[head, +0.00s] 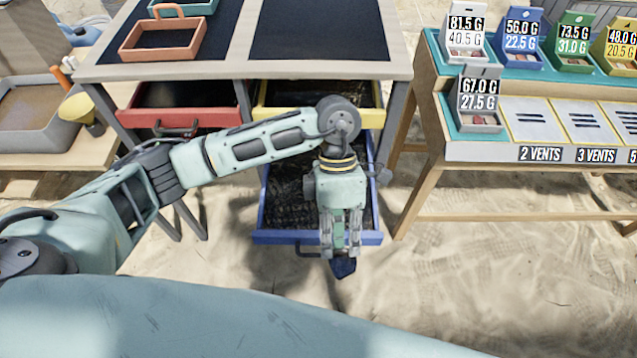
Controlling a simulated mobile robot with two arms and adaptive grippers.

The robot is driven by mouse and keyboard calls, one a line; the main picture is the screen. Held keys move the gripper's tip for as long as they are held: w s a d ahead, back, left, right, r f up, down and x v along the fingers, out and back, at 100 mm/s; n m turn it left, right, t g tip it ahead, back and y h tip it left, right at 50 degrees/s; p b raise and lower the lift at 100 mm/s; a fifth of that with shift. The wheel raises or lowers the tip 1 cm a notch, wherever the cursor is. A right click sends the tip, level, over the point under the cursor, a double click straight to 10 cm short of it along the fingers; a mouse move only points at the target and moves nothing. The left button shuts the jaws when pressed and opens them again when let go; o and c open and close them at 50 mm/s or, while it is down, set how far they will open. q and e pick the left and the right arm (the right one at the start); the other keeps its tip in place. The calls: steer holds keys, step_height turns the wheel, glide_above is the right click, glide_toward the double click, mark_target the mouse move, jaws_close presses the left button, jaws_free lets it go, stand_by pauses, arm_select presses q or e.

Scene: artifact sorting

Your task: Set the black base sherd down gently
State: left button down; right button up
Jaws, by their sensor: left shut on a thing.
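My left gripper (341,251) points down over the front edge of the open blue drawer (262,238). It is shut on the black base sherd (343,268), a small dark piece with a bluish tint. The sherd shows just below the fingertips, in front of the drawer's front wall in the picture. I cannot tell its height above the drawer or the sand. The gripper and wrist hide part of the drawer's inside, which looks dark and textured. My right gripper is not in view.
A red drawer (190,118) and a yellow drawer (375,118) stand partly open under the dark-topped table (402,62). An orange tray (163,53) lies on top. At right, a display table (470,151) holds several boxes with weight labels. Sand is clear in front.

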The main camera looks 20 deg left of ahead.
arm_select(q)
steer(key=w+a+f+n+t+h+b, duration=0.35)
steer(key=a+n, duration=0.25)
steer(key=n, duration=0.4)
steer(key=n+t, duration=0.5)
steer(key=n, duration=0.2)
glide_toward(303, 197)
steer(key=shift+g+h, duration=0.25)
steer(key=d, duration=0.1)
steer(key=w+d, duration=0.1)
steer(key=d, duration=0.3)
steer(key=shift+w+f+b, duration=0.3)
steer(key=shift+w+b, duration=0.05)
steer(key=shift+b, duration=0.05)
steer(key=shift+w+f, duration=0.15)
steer(key=shift+f, duration=0.05)
step_height(303, 197, down, 4)
steer(key=shift+r, duration=0.1)
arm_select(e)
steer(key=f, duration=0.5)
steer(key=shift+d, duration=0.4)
arm_select(q)
steer(key=c, duration=2.2)
jaws_free()
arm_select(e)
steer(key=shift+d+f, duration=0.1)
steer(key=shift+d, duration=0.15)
